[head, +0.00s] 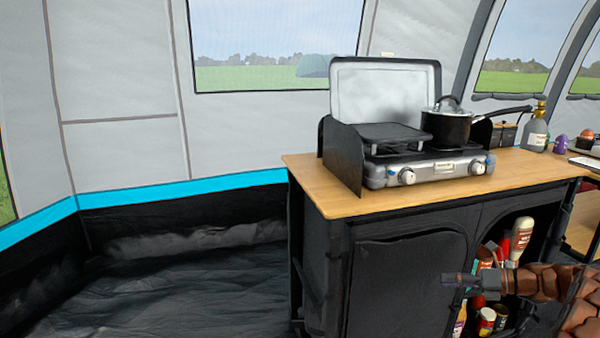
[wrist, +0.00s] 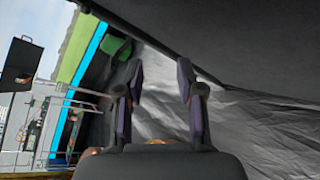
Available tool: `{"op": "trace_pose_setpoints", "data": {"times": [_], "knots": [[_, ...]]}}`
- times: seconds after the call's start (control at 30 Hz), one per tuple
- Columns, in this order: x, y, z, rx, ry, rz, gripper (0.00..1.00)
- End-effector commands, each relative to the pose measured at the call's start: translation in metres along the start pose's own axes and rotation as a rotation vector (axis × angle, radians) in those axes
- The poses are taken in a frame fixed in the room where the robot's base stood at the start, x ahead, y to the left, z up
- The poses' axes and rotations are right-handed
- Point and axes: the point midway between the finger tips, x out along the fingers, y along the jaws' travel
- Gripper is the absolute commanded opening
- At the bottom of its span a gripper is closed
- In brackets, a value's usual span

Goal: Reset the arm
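My gripper (head: 452,280) reaches in from the lower right in the head view, pointing left. It is in front of the cabinet (head: 405,285), overlapping the edge of its dark door and its open shelf. In the wrist view my gripper (wrist: 158,74) has its two fingers spread apart. Nothing is between them, only grey tent fabric behind. Whether it touches the cabinet cannot be told.
A wooden counter (head: 325,200) carries a stove (head: 430,171) with a black pot (head: 446,128). A bottle (head: 536,130) stands farther right. The dark floor (head: 170,300) at left is clear.

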Motion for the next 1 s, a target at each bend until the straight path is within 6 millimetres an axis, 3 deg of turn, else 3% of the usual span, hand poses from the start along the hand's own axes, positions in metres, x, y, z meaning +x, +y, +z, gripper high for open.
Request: {"op": "trace_pose_setpoints", "data": {"times": [0.03,0.43,0.7,1.0], "knots": [[0.008,0.027,0.012,-0.051,0.033,0.003,0.38],[0.067,0.172,0.017,-0.448,0.301,0.058,0.38],[0.086,0.266,0.0,-0.733,0.485,0.133,0.38],[0.086,0.361,-0.033,-1.056,0.689,0.252,0.38]]}}
